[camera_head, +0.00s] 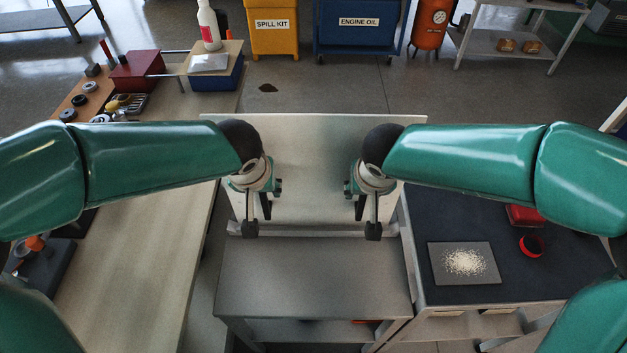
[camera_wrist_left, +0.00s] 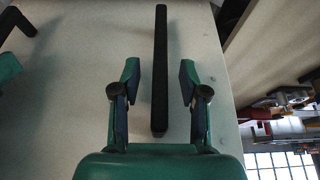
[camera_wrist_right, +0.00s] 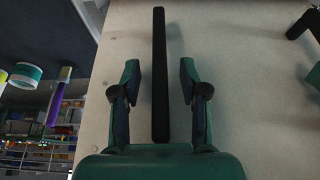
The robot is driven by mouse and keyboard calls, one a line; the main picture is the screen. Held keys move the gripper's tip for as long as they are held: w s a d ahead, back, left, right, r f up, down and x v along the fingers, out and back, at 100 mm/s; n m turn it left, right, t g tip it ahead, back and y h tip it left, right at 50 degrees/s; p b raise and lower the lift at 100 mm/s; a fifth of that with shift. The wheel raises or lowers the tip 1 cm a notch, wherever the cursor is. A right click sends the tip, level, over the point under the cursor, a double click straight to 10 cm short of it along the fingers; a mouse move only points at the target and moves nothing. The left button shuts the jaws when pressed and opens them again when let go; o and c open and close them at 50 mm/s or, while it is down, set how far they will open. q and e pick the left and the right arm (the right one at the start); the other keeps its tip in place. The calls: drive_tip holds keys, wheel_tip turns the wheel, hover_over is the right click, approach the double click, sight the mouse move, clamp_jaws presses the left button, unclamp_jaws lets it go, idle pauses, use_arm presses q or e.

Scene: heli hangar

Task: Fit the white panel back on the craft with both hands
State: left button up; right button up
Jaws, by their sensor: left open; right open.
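The white panel (camera_head: 312,180) stands as a broad pale sheet behind the grey bench top, with both grippers in front of it. It fills much of the left wrist view (camera_wrist_left: 90,100) and the right wrist view (camera_wrist_right: 230,60). Each wrist view shows a black bar handle on the panel: one in the left view (camera_wrist_left: 160,50), one in the right view (camera_wrist_right: 159,50). My left gripper (camera_head: 258,216) is open, its fingers on either side of its bar with gaps. My right gripper (camera_head: 367,217) is open around the other bar, also with gaps. No craft is recognisable.
The grey bench (camera_head: 315,270) is bare in front of the panel. A long pale table (camera_head: 140,270) at left holds tools and a red box (camera_head: 136,72). A dark-topped cabinet (camera_head: 480,220) at right carries a plate of pale grains (camera_head: 437,262). Bins stand behind.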

use_arm(q)
drive_tip(key=shift+w+f, duration=0.15)
drive_tip(key=shift+f, duration=0.3)
use_arm(e)
drive_tip(key=shift+w+f, duration=0.2)
drive_tip(key=shift+f, duration=0.2)
use_arm(q)
clamp_jaws()
use_arm(e)
clamp_jaws()
use_arm(q)
drive_tip(key=shift+r, duration=0.1)
use_arm(e)
drive_tip(key=shift+r, duration=0.1)
